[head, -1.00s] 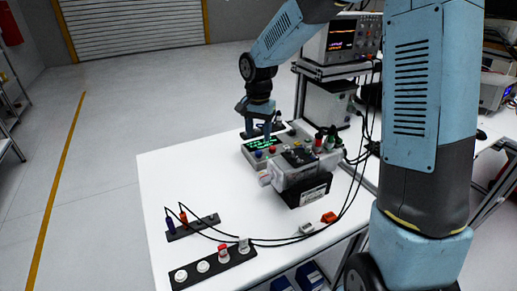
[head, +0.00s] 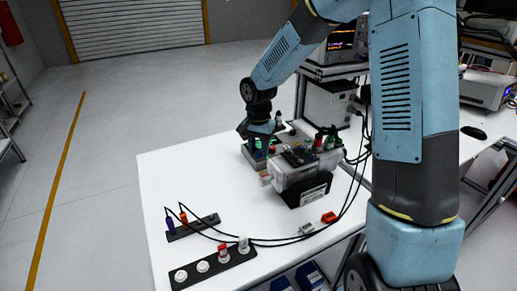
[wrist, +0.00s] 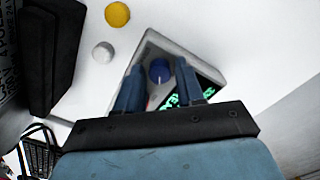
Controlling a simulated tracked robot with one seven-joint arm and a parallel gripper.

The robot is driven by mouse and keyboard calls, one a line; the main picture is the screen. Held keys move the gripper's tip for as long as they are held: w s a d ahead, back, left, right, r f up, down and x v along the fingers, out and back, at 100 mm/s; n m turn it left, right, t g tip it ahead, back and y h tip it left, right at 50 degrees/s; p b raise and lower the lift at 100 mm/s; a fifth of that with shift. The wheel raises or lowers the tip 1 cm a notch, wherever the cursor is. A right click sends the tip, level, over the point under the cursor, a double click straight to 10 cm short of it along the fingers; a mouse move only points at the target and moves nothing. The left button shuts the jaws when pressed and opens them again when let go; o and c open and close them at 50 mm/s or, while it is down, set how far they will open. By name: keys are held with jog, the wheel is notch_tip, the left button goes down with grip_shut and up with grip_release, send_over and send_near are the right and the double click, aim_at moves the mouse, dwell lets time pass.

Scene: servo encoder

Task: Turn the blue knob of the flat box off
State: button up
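The flat box (head: 252,161) is a light grey case on the white table, largely covered by my gripper (head: 262,148) in the head view. In the wrist view the flat box (wrist: 158,43) shows a blue knob (wrist: 160,71) with a pale pointer line and a lit green display (wrist: 180,97). My gripper (wrist: 160,77) is open, with one finger on each side of the blue knob and gaps between. Whether the fingertips are down at knob height is unclear. A sliver of red shows beside the left finger; in the head view the knob is hidden.
A clear-sided box on a black base (head: 311,190) stands close to the flat box. A black strip with round buttons (head: 213,262) and cables lie at the table's front. White (wrist: 103,52) and yellow (wrist: 117,14) round pieces show in the wrist view. The table's left part is clear.

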grip_shut()
jog(key=shift+n, duration=0.3)
jog(key=n, duration=1.1)
dwell(0.4)
dwell(0.5)
jog(key=shift+o, duration=1.6)
grip_release()
jog(key=shift+r, duration=0.15)
